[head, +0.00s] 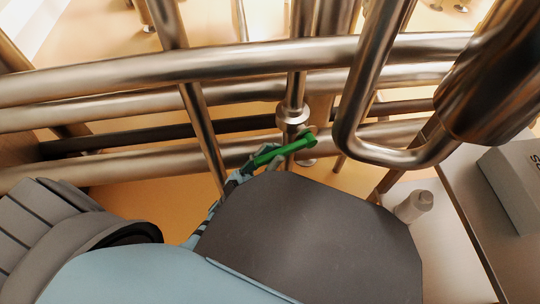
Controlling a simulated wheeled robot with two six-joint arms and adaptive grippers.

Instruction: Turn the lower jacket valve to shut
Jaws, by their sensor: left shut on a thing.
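The lower jacket valve (293,115) sits on a thin vertical steel pipe near the middle of the head view. The right gripper does not show.
Orange floor shows below the pipes.

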